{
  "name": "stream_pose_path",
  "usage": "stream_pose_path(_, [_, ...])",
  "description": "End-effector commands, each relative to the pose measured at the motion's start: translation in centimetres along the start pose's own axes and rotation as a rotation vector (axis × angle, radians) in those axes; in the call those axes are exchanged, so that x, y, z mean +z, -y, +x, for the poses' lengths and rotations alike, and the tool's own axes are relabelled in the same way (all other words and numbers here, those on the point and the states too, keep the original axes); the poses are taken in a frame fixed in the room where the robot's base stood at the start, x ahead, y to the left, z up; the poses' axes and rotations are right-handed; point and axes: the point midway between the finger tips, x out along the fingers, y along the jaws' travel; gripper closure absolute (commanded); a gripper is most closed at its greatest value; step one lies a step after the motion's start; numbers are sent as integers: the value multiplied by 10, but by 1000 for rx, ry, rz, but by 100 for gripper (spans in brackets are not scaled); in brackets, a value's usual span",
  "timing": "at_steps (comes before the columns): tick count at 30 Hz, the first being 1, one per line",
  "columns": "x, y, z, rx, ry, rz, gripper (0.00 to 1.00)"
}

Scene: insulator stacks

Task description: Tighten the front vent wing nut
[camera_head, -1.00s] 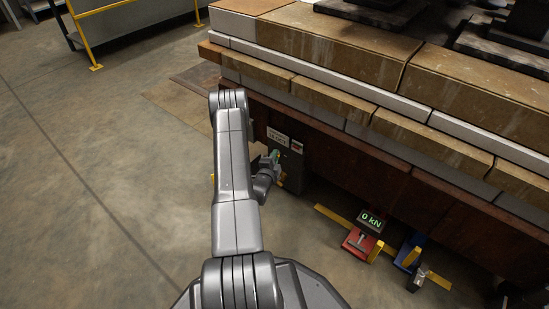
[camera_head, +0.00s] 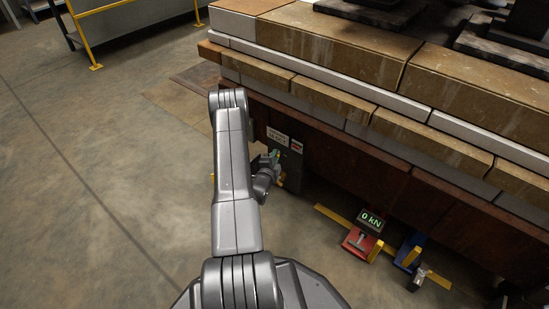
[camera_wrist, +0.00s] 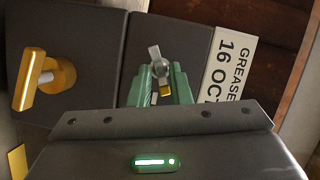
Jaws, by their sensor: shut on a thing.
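The wing nut (camera_wrist: 160,65) is a small silver piece with two wings, on a dark grey panel in the wrist view. Its wings stand roughly up and down in the picture, slightly tilted. My gripper (camera_wrist: 161,78) has green fingers, one on each side of the nut, and is shut on it. Part of the nut is hidden between the fingers. In the head view my gripper (camera_head: 275,157) is at the dark box under the stone-topped bench; the nut is too small to make out there.
A yellow handle (camera_wrist: 47,80) sticks out left of the nut. A white "GREASED 16 OCT" label (camera_wrist: 230,75) is on the right. In the head view, a red jack with a "0 kN" display (camera_head: 370,222) and a blue jack (camera_head: 408,252) stand right of the arm. Floor at left is clear.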

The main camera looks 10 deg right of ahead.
Motion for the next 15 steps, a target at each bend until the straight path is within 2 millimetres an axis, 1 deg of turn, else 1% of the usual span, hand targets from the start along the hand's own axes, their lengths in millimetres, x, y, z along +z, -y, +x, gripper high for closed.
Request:
stream_pose_path(4, [0, -1, 0, 1, -1, 0, 100])
stream_pose_path(5, [0, -1, 0, 1, -1, 0, 80])
stream_pose_path(6, [0, -1, 0, 1, -1, 0, 73])
stream_pose_path(7, [0, -1, 0, 1, -1, 0, 68])
stream_pose_path(15, [0, 0, 0, 1, 0, 0, 68])
